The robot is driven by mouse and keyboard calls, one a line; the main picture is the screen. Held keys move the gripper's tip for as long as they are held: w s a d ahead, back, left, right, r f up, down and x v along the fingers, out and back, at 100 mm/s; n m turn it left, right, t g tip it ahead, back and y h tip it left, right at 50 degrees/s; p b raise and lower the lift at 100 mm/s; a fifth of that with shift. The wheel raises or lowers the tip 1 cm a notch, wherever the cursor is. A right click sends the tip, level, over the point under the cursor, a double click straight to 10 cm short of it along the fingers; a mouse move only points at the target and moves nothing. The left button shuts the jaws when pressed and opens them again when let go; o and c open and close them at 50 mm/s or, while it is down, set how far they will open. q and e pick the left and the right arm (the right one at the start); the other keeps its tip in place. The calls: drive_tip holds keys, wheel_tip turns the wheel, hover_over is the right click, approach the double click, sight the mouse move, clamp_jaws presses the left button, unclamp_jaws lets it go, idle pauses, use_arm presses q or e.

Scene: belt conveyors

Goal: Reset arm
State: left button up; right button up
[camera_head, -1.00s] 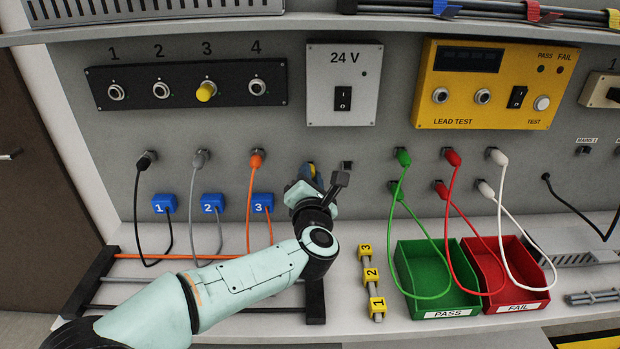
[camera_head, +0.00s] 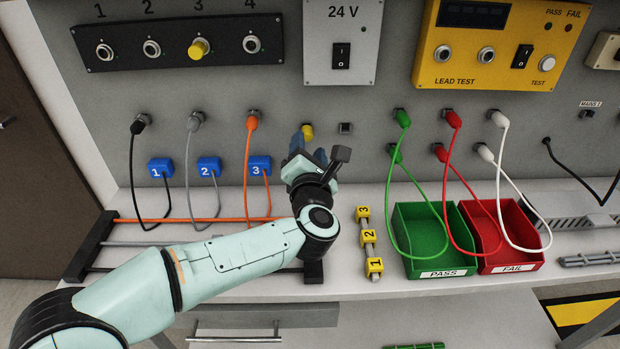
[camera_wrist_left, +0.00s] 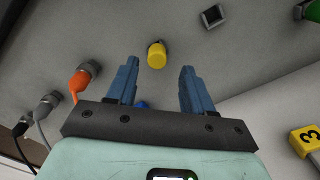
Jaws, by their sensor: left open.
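My left arm comes in from the left in the head view. Its gripper (camera_head: 308,152) is in front of the grey wall panel, right of the orange plug (camera_head: 252,121). In the left wrist view the two blue fingers (camera_wrist_left: 158,88) are spread apart with nothing between them. A yellow plug or cap (camera_wrist_left: 156,55) sits on the panel just beyond the fingertips, apart from them. It also shows in the head view (camera_head: 307,131), above the gripper. My right gripper is in neither view.
Green, red and white cables loop over the green PASS bin (camera_head: 438,272) and red FAIL bin (camera_head: 512,267). Yellow numbered markers (camera_head: 369,238) stand left of the bins. Black, grey and orange cables hang from the panel, with blue tags (camera_head: 209,167). An empty square socket (camera_wrist_left: 213,16) is right of the yellow plug.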

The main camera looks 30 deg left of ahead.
use_arm(q)
drive_tip(key=v, duration=1)
drive_tip(key=shift+r, duration=0.25)
